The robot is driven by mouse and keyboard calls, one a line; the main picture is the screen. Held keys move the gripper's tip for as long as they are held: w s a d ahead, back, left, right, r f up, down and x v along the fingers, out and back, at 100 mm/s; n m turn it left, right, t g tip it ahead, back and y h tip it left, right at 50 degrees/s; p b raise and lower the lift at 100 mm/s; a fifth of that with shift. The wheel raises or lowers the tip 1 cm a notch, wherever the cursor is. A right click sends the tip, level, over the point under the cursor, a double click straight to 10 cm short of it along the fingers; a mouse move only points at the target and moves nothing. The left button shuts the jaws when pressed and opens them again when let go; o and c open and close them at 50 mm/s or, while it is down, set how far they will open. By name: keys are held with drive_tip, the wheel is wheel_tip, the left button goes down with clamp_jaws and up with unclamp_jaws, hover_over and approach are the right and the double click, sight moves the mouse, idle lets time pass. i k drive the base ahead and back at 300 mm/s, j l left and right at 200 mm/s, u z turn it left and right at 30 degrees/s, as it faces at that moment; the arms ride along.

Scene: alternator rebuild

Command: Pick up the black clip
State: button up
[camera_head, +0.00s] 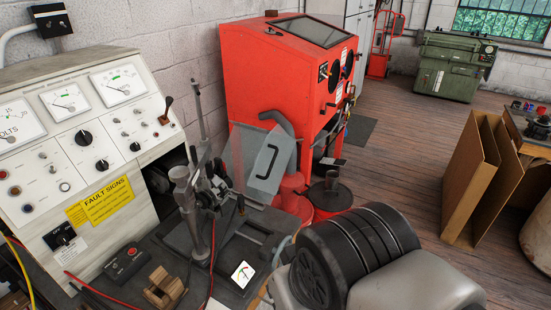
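Several dark clip-like pieces (221,191) cluster at the upper part of a grey metal stand (190,215) on the bench, left of centre. The black clip may be among them, but they overlap and are too small to single out. Thin red and black leads run down near the stand onto the bench. I cannot make out my gripper in this view, and nothing is seen holding a clip.
A test panel (85,140) with dials stands behind the bench at left. A wooden block (164,288) and a switch box (126,262) lie near the stand. A red cabinet (275,80) stands behind. A large dark ridged form fills the lower middle.

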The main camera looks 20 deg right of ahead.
sight(240, 198)
drive_tip(key=i+j+z, duration=0.15)
drive_tip(key=j+z, duration=0.15)
drive_tip(key=j, duration=1.15)
drive_tip(key=j+z, duration=0.3)
drive_tip(key=j, duration=1.1)
